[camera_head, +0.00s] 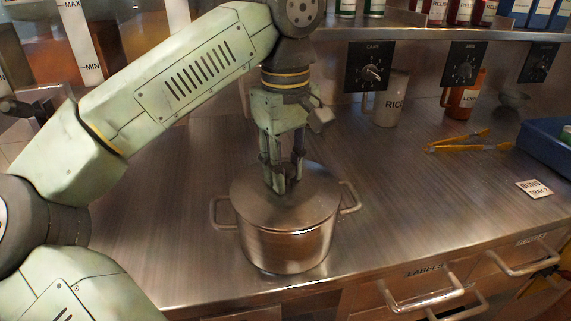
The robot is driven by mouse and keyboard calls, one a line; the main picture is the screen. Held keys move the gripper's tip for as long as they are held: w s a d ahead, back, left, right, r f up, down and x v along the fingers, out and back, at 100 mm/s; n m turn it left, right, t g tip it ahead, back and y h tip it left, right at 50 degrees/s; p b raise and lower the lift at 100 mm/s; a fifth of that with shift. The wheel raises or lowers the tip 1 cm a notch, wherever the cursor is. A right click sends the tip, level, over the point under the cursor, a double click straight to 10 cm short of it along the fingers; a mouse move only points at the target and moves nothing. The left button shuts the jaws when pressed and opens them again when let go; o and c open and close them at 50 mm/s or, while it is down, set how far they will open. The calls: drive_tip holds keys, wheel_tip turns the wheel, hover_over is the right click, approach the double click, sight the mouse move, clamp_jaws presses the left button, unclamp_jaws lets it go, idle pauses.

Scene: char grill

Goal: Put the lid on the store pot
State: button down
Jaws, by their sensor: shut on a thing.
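The store pot (287,247) is a steel pot with two side handles, standing upright on the metal counter near its front edge. The lid (308,205) is a flat steel disc at the pot's top and covers its mouth; from here I cannot tell whether it rests fully on the rim. My gripper (279,186) points down over the middle of the lid, with its fingers shut on the lid's knob. The fingers hide most of the knob.
Yellow-handled tongs (470,144) lie at right, near a blue tray (546,146). Bottles line the shelf above. The counter around the pot is clear. Drawer handles project at the front.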

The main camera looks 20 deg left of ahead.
drive_tip(key=shift+f, duration=0.15)
drive_tip(key=c, duration=1.2)
unclamp_jaws()
